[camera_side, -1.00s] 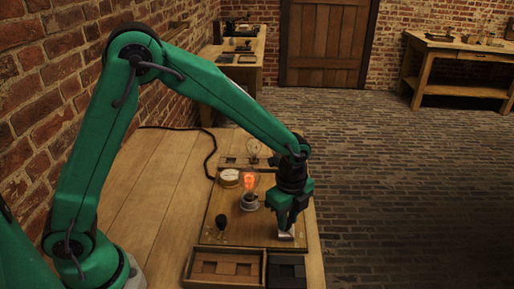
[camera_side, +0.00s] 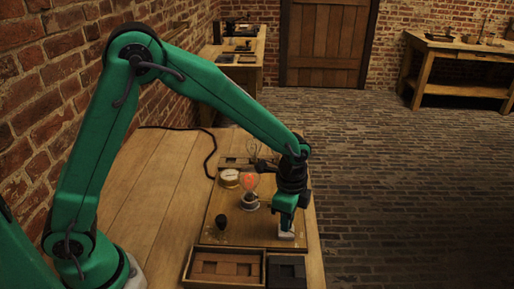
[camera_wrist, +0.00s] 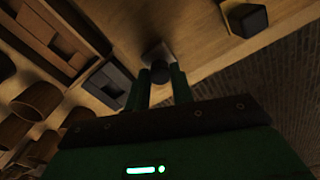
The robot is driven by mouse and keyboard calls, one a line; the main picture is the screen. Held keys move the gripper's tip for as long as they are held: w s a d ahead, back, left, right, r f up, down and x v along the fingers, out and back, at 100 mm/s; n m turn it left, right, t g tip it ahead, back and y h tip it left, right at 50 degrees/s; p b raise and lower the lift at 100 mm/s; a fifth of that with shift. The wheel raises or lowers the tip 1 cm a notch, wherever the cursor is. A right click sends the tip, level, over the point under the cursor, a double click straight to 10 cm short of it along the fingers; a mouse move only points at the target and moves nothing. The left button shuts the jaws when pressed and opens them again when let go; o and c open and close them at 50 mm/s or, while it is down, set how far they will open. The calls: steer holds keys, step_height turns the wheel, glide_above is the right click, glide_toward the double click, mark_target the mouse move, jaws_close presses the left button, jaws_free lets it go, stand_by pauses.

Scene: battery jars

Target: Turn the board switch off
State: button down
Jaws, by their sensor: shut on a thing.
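The board (camera_side: 225,226) lies on the wooden table. Its switch (camera_side: 286,235), a pale plate, is at the board's right front, below my gripper (camera_side: 285,228). In the wrist view my gripper (camera_wrist: 165,78) has its fingers closed around a dark round knob (camera_wrist: 168,68), above the pale switch plate (camera_wrist: 156,49). The fingers hide part of the switch. The bulb (camera_side: 249,182) on the board shows a reddish-orange glow.
A wooden tray (camera_side: 188,264) with brown blocks and a dark tray (camera_side: 286,272) sit at the front. The table's left is clear.

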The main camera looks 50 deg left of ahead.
steer(key=n, duration=0.6)
steer(key=shift+n, duration=0.4)
steer(key=c, duration=1.2)
jaws_free()
steer(key=shift+r, duration=3.95)
